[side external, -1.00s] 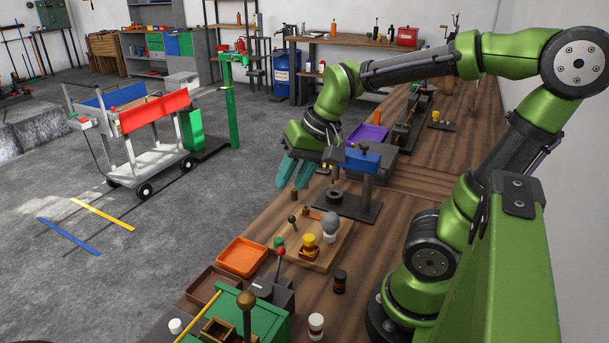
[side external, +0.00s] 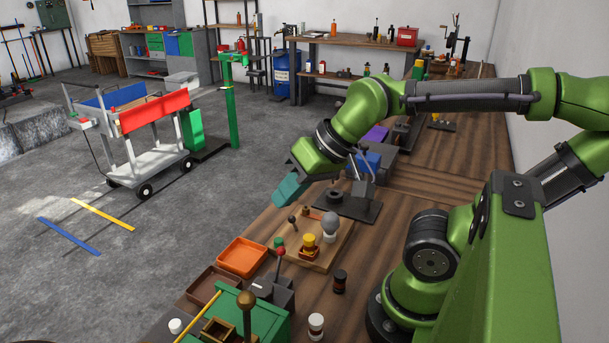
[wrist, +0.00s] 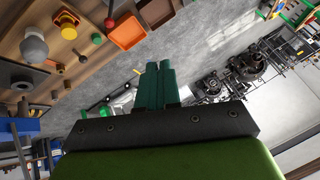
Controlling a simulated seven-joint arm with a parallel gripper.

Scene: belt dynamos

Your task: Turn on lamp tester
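A light wooden board (side external: 335,252) on the bench carries a grey bulb (side external: 329,222), a yellow knob (side external: 309,240) on an orange base, and a small dark-knobbed lever (side external: 293,221); it looks like the lamp tester. In the wrist view the bulb (wrist: 30,45) and the yellow-and-red knob (wrist: 67,20) are at upper left, with the dark lever knob (wrist: 82,59) near them. My gripper (side external: 281,203) is above and beyond the board's far-left side, apart from it. In the wrist view its teal fingers (wrist: 160,66) lie side by side, with nothing seen between them.
An orange tray (side external: 242,257) and a brown tray (side external: 207,283) lie left of the board. A red-knobbed lever box (side external: 278,290) stands near its front. A dark-based stand (side external: 345,207) is behind it. Open floor lies beyond the bench's left edge.

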